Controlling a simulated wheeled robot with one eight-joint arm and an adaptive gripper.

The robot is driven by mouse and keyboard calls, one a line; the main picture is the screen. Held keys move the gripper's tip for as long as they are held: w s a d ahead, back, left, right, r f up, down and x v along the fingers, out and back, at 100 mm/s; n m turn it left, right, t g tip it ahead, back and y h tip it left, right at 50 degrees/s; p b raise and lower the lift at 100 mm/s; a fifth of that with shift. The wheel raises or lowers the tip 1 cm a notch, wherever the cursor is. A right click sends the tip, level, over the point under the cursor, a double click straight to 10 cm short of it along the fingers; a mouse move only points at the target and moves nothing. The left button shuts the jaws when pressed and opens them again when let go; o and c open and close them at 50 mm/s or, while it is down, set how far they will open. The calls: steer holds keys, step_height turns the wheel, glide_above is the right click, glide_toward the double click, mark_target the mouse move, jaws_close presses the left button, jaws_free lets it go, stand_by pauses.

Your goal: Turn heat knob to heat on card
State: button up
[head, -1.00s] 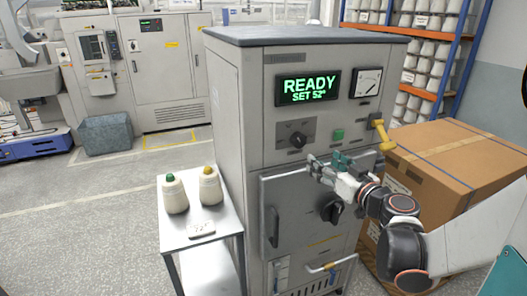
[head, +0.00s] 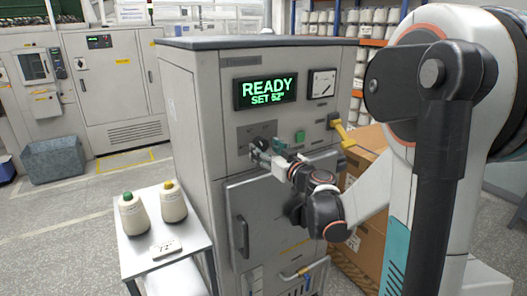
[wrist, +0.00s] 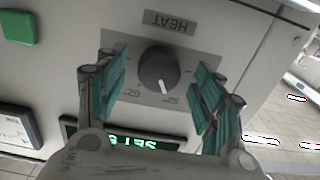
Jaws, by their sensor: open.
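The dark round heat knob (wrist: 158,68) sits on a grey plate under the upside-down label HEAT (wrist: 168,22) in the wrist view. Its white pointer mark is toward a number that looks like 52. My gripper (wrist: 161,60) is open, with a teal-padded finger on each side of the knob; I see gaps between pads and knob. In the head view my gripper (head: 267,152) is in front of the knob and mostly hides it. The green display (head: 265,91) reads READY with a set temperature, seemingly 52. The card (head: 166,248) lies on the side table; its number is too small to read surely.
A green button (head: 299,136) and a yellow lever (head: 343,134) are right of the knob. The side table (head: 141,265) holds two yarn cones (head: 133,215). A cardboard box (head: 356,204) stands right of the cabinet.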

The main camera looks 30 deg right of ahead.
steer(key=shift+w, duration=0.9)
steer(key=c, duration=1)
steer(key=shift+c, duration=0.2)
